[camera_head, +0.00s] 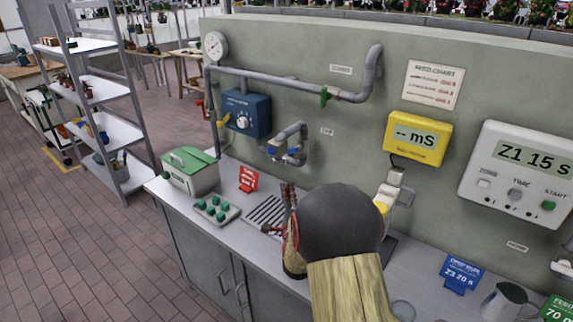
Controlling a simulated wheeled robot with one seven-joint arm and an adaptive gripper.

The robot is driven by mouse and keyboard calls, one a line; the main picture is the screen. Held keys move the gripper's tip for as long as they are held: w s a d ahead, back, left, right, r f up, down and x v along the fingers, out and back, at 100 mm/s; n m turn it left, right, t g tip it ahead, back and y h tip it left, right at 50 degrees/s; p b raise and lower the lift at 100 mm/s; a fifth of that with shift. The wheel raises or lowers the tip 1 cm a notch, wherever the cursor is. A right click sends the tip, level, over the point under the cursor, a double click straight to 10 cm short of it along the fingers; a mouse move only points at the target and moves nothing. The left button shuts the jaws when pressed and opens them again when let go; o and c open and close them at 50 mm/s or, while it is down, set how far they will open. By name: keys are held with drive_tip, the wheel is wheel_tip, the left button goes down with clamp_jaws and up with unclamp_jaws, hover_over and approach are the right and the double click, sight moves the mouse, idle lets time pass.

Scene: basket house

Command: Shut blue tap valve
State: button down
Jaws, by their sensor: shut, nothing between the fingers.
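A grey tap pipe (297,131) juts from the green-grey wall panel. Small blue valve parts (273,152) show on it, low at its bend. I cannot tell from their look whether the valve is open or shut. My gripper (288,188) points up in front of the counter's drain grille, below the tap in the picture. Its fingers look shut and empty. They appear apart from the blue valve. My own arm hides part of the gripper and the counter behind it.
A blue box with a dial (247,115) and a green valve (325,96) on the upper pipe are near. A green-lidded box (190,171), a red sign (248,179) and a tray of green knobs (215,209) stand left on the counter. A yellow meter (417,138) hangs right.

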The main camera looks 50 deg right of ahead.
drive_tip(key=w+d+r+m+h+b, duration=0.1)
drive_tip(key=w+d+r+m+b, duration=0.1)
drive_tip(key=w+d, duration=0.5)
drive_tip(key=shift+w+d+r+b, duration=0.4)
drive_tip(key=shift+d+b, duration=0.15)
drive_tip(key=shift+d, duration=0.25)
